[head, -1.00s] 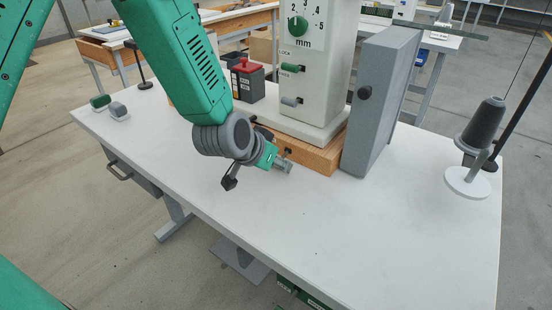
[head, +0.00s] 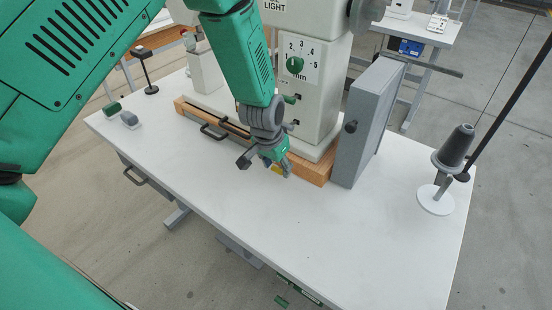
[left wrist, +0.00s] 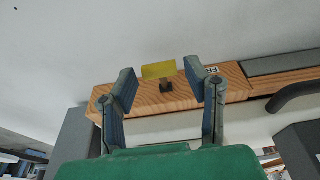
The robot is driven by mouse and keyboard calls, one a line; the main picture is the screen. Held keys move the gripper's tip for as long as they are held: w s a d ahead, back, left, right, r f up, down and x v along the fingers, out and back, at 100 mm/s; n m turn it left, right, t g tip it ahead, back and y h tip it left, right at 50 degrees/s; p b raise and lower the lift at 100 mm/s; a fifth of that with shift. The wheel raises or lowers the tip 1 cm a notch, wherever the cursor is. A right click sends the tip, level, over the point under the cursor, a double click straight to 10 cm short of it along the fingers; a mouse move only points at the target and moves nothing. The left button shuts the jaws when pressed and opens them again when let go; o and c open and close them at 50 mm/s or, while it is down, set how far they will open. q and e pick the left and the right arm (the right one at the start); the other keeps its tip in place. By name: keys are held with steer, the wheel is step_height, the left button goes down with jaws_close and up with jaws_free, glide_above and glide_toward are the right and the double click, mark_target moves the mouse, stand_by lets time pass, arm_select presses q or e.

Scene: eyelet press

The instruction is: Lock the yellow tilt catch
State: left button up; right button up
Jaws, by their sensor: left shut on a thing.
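The yellow tilt catch (left wrist: 158,70) is a small yellow plate on a dark post, at the edge of the wooden base (left wrist: 235,84) of the press. My left gripper (left wrist: 160,80) has one finger on each side of it and is shut on it, though a gap seems to show on either side in the left wrist view. In the head view my left gripper (head: 282,171) points down at the front edge of the base, with a bit of yellow (head: 276,168) at its fingertips. The catch is mostly hidden there. My right gripper is not in view.
The press column (head: 313,105) with a green dial (head: 295,65) stands behind the gripper. A grey box (head: 366,120) stands right of it. A thread cone (head: 454,148) is on the right of the white table (head: 330,235). The table's front is clear.

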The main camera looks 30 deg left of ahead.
arm_select(q)
steer(key=shift+w+r+g+p, duration=0.25)
steer(key=shift+w+g+p, duration=0.05)
steer(key=shift+p, duration=0.05)
stand_by(0.3)
steer(key=o, duration=1.2)
steer(key=shift+c, duration=0.2)
steer(key=shift+f, duration=0.15)
steer(key=shift+r, duration=0.2)
steer(key=shift+s+r, duration=0.1)
steer(key=shift+r, duration=0.25)
step_height(320, 180, up, 11)
steer(key=s, duration=0.1)
steer(key=shift+s+f, duration=0.2)
steer(key=shift+s, duration=0.2)
